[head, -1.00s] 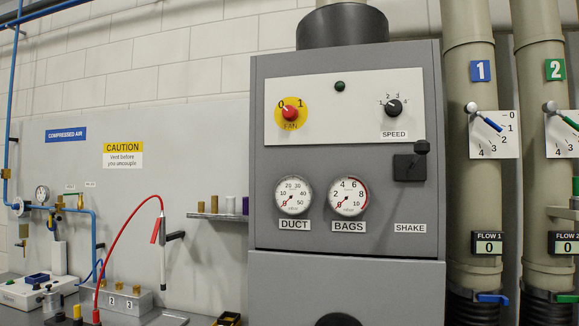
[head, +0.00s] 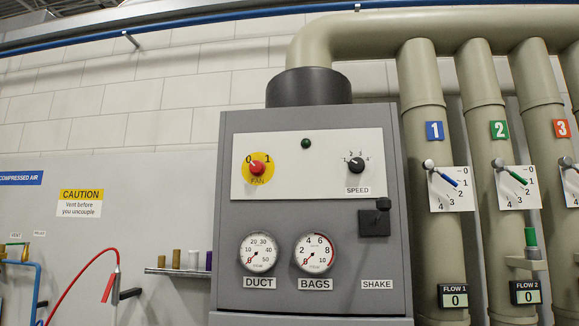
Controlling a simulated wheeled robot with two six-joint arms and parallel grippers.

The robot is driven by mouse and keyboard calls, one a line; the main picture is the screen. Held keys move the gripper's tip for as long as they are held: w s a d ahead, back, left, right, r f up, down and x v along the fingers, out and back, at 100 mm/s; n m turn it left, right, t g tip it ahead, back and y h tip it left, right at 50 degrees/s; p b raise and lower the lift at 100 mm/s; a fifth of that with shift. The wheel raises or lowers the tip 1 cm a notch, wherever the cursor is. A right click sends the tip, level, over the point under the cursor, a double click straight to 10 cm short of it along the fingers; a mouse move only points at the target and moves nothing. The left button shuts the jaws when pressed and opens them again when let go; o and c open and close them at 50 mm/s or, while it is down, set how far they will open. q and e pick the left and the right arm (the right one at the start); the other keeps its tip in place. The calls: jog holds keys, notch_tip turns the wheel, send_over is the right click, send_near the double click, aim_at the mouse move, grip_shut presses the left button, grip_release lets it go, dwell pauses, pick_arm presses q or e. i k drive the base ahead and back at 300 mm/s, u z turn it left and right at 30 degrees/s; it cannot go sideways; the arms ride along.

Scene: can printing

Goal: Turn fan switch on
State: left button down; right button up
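The fan switch (head: 257,168) is a red rotary knob on a yellow disc, marked 0 and 1, with FAN written below it. It sits at the left of the white panel (head: 287,185) on the grey cabinet (head: 228,250). Its white pointer appears to be turned toward 0. A dark green lamp (head: 306,143), which looks unlit, is above and to the right of it. Neither of my grippers is in the head view.
A black speed knob (head: 357,164) is on the same panel. DUCT (head: 258,253) and BAGS (head: 315,253) gauges sit below. A black shake handle (head: 375,222) sticks out at the right. Pipes (head: 433,130) stand right of the cabinet; a small shelf (head: 178,271) is at left.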

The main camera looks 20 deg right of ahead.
aim_at(257, 168)
jog(key=z, duration=0.6)
jog(key=i, duration=0.9)
jog(key=u, duration=0.15)
